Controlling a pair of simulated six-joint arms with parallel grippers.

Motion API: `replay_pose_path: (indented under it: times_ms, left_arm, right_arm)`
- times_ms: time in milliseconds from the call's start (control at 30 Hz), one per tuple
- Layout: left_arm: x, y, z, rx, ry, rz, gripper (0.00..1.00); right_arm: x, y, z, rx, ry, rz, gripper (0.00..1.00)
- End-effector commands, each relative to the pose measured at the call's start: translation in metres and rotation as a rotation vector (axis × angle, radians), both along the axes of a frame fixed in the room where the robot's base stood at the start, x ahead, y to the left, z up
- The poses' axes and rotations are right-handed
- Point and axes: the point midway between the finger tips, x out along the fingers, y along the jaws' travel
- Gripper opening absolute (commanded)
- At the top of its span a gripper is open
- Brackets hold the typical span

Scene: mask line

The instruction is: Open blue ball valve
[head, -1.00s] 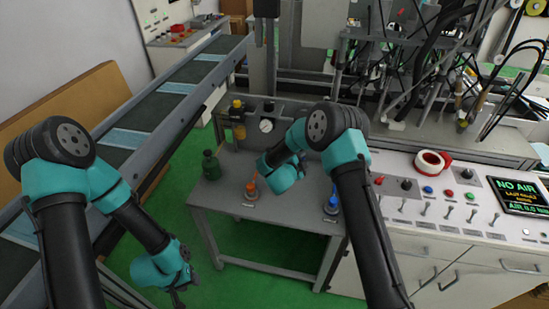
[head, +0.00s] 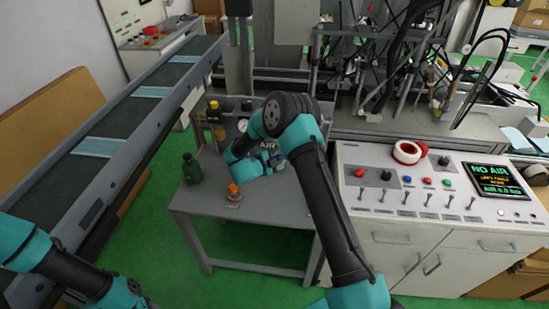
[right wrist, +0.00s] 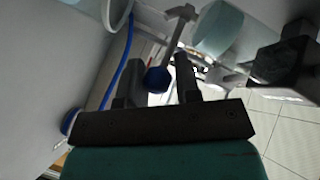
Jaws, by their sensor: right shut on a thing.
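The blue ball valve's handle (right wrist: 157,80) shows in the right wrist view as a blue rounded piece between my two dark fingers. My right gripper (right wrist: 158,84) is shut on it. In the head view my right gripper (head: 281,162) is over the right part of the small grey table, and my own arm hides the blue valve there. The orange-handled valve (head: 233,193) stands to the left, apart from the gripper. My left arm is at the bottom left; its gripper (head: 143,303) is cut by the lower edge, so its fingers cannot be read.
A green bottle (head: 191,168) stands at the left of the grey table (head: 205,203). A gauge and yellow-topped unit (head: 215,118) are behind. The conveyor (head: 125,125) runs along the left.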

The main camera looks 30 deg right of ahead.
Motion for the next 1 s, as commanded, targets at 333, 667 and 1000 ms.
replay_pose_path:
  times_ms: [333, 667, 1000]
  left_arm:
    - [0.000, 0.000, 0.000, 0.000, 0.000, 0.000, 0.43]
    - [0.000, 0.000, 0.000, 0.000, 0.000, 0.000, 0.43]
    - [0.000, 0.000, 0.000, 0.000, 0.000, 0.000, 0.43]
  right_arm:
    - [-0.003, 0.000, -0.005, 0.005, 0.011, -0.002, 0.51]
    - [-0.002, 0.004, -0.002, 0.002, 0.005, -0.001, 0.51]
    - [-0.015, 0.048, 0.009, 0.002, 0.006, 0.001, 0.51]
